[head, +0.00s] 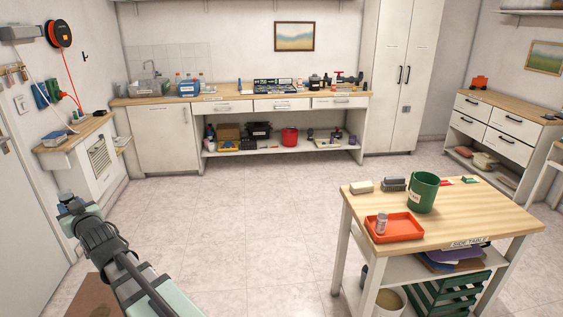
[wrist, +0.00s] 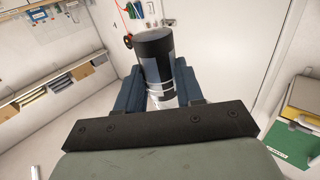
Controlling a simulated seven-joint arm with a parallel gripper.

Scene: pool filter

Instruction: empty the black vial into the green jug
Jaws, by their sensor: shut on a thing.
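My gripper (wrist: 159,92) is shut on a black vial (wrist: 158,52), which stands between the two blue fingers in the wrist view. The vial has a dark top and a grey and white patterned side; its lower end is hidden behind the gripper body. In the head view my arm reaches up at the lower left, and I cannot make out the vial there. The green jug (head: 422,192) stands upright on the side table (head: 462,222) at the right, with a white label on its side. The jug is far from my gripper, and its contents are hidden.
On the side table, an orange tray (head: 408,232) holds a small grey vial (head: 382,223). A pale block (head: 362,187) and a grey brush-like block (head: 393,184) lie behind it. A long workbench (head: 235,104) lines the back wall. Open floor (head: 250,220) separates my arm from the table.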

